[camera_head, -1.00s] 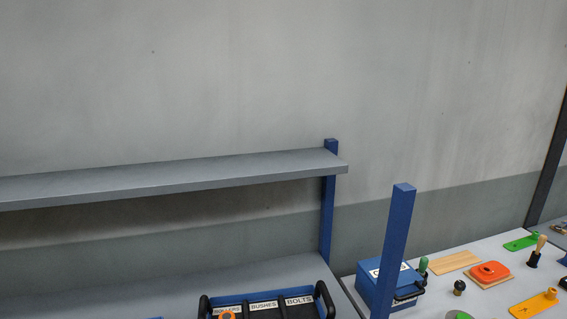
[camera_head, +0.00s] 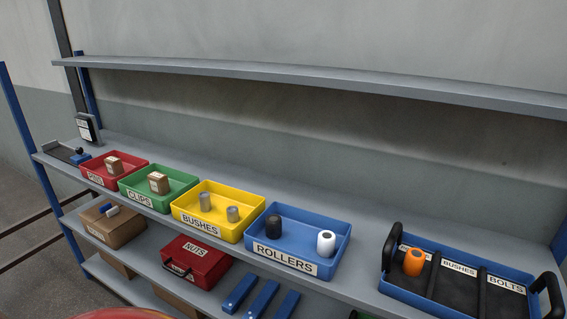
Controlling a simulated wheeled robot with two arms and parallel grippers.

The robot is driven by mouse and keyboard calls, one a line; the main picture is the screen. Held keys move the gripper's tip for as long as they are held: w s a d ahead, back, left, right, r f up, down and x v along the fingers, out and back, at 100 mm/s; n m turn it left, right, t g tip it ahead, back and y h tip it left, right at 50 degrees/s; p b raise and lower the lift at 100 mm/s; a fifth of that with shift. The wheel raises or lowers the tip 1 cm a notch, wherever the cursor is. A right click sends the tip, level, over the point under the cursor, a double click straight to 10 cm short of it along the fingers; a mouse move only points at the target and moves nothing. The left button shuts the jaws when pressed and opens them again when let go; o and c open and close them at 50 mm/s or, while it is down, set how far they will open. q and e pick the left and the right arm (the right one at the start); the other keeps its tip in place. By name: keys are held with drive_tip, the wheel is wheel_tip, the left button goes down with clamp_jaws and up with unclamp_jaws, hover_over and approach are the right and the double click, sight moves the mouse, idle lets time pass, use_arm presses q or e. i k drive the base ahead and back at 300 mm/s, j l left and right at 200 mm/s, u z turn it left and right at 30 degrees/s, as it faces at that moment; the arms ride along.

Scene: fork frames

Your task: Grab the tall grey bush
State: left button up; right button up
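Two grey bushes stand in the yellow bin (camera_head: 222,229) labelled BUSHES. The left one, the tall grey bush (camera_head: 205,201), looks taller and narrower. The right one, a shorter grey bush (camera_head: 233,214), is wider and stands nearer the front right of the bin. They stand apart. Neither of my grippers is in view, so nothing shows of what they hold.
Left of the yellow bin are a green CLIPS bin (camera_head: 186,179) and a red bin (camera_head: 128,156); right is a blue ROLLERS bin (camera_head: 338,246) with a black and a white roller. A divided tray (camera_head: 400,285) holds an orange roller. An upper shelf (camera_head: 300,75) runs above.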

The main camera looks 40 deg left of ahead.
sight(204, 200)
drive_tip(key=u, duration=1.9)
